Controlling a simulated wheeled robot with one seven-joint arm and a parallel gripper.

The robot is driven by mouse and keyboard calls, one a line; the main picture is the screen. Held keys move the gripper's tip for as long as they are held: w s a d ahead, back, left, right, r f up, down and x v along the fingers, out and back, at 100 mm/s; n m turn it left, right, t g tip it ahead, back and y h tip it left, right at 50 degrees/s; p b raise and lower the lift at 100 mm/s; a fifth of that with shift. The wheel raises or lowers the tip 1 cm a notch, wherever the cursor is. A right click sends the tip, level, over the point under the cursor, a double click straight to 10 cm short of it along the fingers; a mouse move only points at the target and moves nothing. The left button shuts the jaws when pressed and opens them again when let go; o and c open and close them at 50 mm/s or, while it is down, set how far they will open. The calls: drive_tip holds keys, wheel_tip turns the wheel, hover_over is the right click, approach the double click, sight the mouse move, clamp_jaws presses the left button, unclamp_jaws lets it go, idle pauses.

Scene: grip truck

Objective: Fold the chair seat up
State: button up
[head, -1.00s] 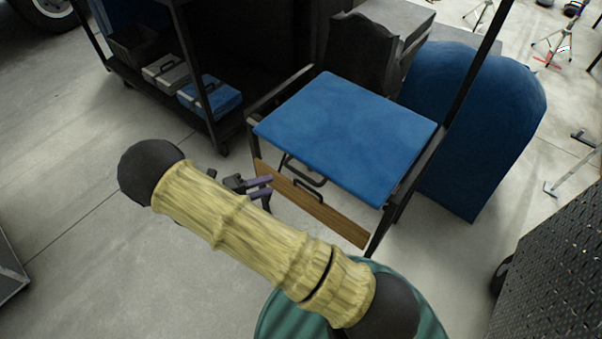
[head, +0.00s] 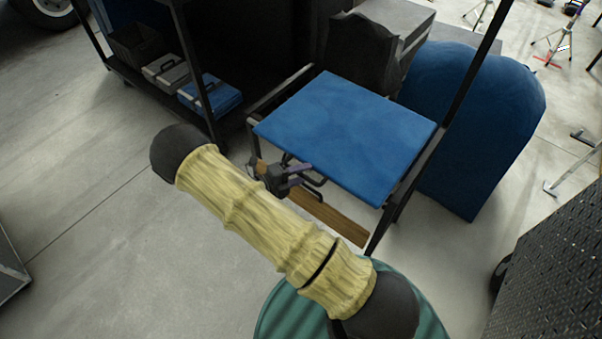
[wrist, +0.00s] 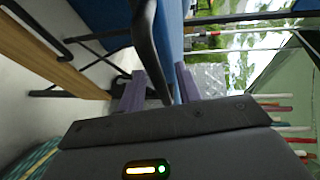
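The tall folding chair's blue seat (head: 345,130) lies flat in its black frame in the head view. A black loop handle (head: 314,181) hangs under the seat's front edge. The blue seat also shows in the wrist view (wrist: 168,28), at the top. My gripper (head: 303,174) is at the front edge, just below the seat. In the wrist view my gripper's purple fingers (wrist: 160,87) are apart, and a black bar (wrist: 147,45), apparently the handle, runs into the gap between them. Whether a finger touches it I cannot tell.
A wooden footboard (head: 335,218) crosses the chair's front below the seat. A black cart with a blue case (head: 210,95) stands at the left, and a large blue rounded object (head: 470,130) at the right. The floor at left (head: 90,180) is clear.

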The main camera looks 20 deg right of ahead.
clamp_jaws()
drive_tip(key=shift+r, duration=0.15)
